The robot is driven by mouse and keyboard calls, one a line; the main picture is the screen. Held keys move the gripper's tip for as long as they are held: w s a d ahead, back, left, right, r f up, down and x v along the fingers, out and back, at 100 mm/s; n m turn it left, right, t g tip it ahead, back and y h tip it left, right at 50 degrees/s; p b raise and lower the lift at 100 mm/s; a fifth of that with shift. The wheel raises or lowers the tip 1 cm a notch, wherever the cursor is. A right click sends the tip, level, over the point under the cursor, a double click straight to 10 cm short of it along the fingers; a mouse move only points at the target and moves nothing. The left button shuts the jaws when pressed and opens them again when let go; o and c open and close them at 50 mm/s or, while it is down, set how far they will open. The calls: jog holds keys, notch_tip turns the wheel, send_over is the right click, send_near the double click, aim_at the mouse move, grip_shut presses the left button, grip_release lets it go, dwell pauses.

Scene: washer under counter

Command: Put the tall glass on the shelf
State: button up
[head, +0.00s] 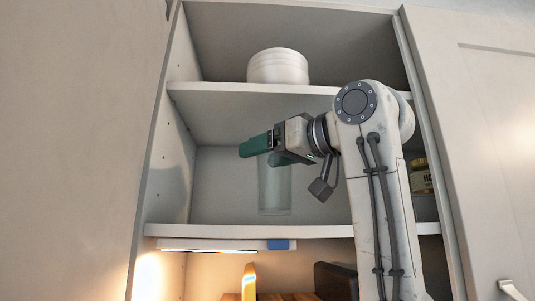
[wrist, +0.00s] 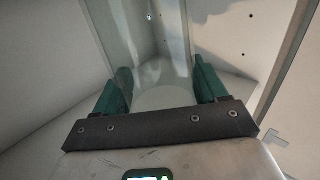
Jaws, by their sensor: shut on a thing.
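The tall glass (head: 275,190) is clear and upright in the middle compartment of the open cupboard. My gripper (head: 264,153), with green fingers, is shut on the glass near its top. The glass's base shows just above the front edge of the shelf board (head: 215,231); I cannot tell whether it touches the board. In the wrist view the glass (wrist: 155,45) stands between the two green fingers of my gripper (wrist: 163,85), with its clear wall rising past them.
A stack of white dishes (head: 278,66) stands on the shelf above. A jar (head: 420,178) stands at the right of the middle compartment, partly behind my arm. Side walls bound the compartment; its left part is free. A yellow object (head: 249,282) stands below.

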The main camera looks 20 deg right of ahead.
jog(key=shift+f, duration=0.75)
jog(key=shift+f, duration=0.1)
jog(key=shift+f, duration=0.1)
jog(key=o, duration=1.7)
jog(key=shift+s+d+r, duration=0.1)
jog(key=shift+s+r, duration=0.05)
jog(key=shift+r, duration=0.05)
jog(key=b+v, duration=0.4)
jog(key=v, duration=0.7)
jog(key=shift+s+d, duration=0.15)
jog(key=shift+s, duration=0.2)
